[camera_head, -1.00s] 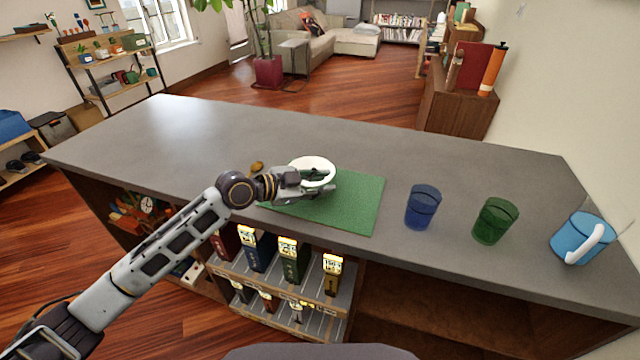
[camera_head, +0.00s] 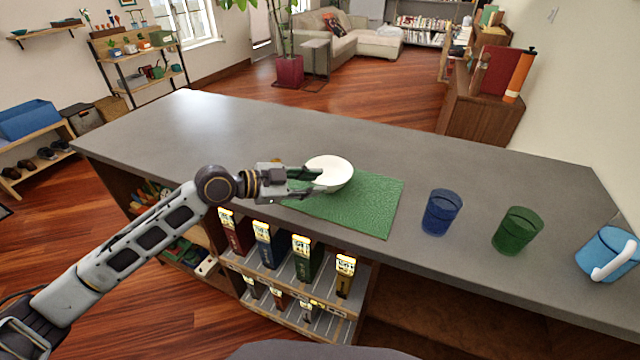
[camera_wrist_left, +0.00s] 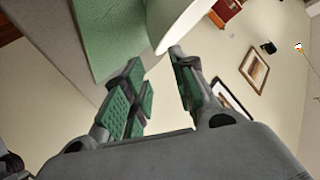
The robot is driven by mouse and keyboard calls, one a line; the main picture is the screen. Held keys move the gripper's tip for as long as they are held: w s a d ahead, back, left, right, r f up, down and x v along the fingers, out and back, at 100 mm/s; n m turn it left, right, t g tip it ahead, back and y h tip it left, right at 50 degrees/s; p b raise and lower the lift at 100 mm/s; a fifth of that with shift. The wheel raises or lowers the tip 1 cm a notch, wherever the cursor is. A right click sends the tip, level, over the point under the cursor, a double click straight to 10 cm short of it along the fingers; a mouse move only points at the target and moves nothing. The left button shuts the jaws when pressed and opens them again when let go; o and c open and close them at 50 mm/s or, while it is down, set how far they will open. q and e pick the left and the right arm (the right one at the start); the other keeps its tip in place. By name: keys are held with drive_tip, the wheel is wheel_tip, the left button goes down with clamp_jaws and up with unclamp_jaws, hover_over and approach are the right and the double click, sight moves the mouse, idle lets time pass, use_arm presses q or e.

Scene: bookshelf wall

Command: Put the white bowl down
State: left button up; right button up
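The white bowl (camera_head: 334,166) stands upright on the green mat (camera_head: 365,208) on the grey counter, near the mat's far left part. My left gripper (camera_head: 312,184) is just left of the bowl, its fingers pointing at the bowl's near left side. In the left wrist view my left gripper (camera_wrist_left: 158,80) has its fingers apart with nothing between them. The bowl (camera_wrist_left: 180,15) shows beyond the fingertips there, its rim close to one tip; whether they touch I cannot tell. My right gripper is not in view.
A blue cup (camera_head: 441,212), a green cup (camera_head: 516,231) and a light-blue mug (camera_head: 606,254) stand on the counter (camera_head: 200,125) to the right of the mat. The counter's far left is clear. Shelves with several boxes are below the front edge.

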use_arm(q)
drive_tip(key=shift+v, duration=2.05)
